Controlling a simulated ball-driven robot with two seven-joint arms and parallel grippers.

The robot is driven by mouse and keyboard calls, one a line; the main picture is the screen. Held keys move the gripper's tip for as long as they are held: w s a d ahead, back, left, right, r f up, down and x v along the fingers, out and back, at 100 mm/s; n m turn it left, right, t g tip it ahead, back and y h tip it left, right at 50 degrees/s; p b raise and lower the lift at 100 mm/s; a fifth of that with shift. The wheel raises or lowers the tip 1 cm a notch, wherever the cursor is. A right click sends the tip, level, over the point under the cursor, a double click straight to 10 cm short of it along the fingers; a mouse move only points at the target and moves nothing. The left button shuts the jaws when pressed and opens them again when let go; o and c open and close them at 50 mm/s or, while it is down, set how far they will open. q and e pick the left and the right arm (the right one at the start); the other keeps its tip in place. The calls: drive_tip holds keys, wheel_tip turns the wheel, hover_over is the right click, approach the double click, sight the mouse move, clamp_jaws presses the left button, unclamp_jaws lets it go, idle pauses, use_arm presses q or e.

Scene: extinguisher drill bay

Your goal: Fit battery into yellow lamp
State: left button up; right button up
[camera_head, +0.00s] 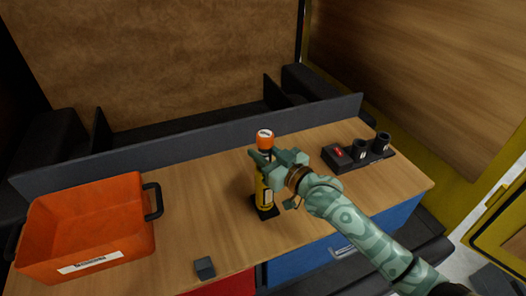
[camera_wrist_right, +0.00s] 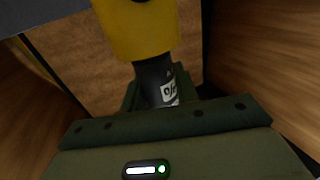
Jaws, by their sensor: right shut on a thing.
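The yellow lamp (camera_head: 262,190) stands upright on a small black foot (camera_head: 265,212) in the middle of the table. My right gripper (camera_head: 274,160) is closed at the upper part of the lamp and hides it there. An orange cap with a pale top (camera_head: 265,138) shows just above the jaws, in line with the lamp. In the right wrist view, a dark cylinder with a white label, the battery (camera_wrist_right: 155,82), is between the jaws. Its end meets the yellow lamp body (camera_wrist_right: 135,28); how deep it sits I cannot tell. My left gripper is out of view.
A black charger (camera_head: 330,158) at the right holds two dark, labelled cylinders (camera_head: 361,152) and shows a red light. An orange bin (camera_head: 92,215) stands at the left. A small dark block (camera_head: 205,268) lies near the front edge. A grey ledge (camera_head: 190,146) runs along the back.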

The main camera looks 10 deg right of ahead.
drive_tip(key=shift+f+b, duration=0.95)
drive_tip(key=shift+f, duration=0.8)
drive_tip(key=shift+r, duration=0.1)
drive_tip(key=shift+r+p, duration=0.25)
drive_tip(key=shift+p, duration=0.3)
idle(0.5)
drive_tip(key=shift+f, duration=0.35)
idle(0.3)
drive_tip(key=shift+r+p, duration=0.3)
drive_tip(key=shift+p, duration=0.2)
idle(0.6)
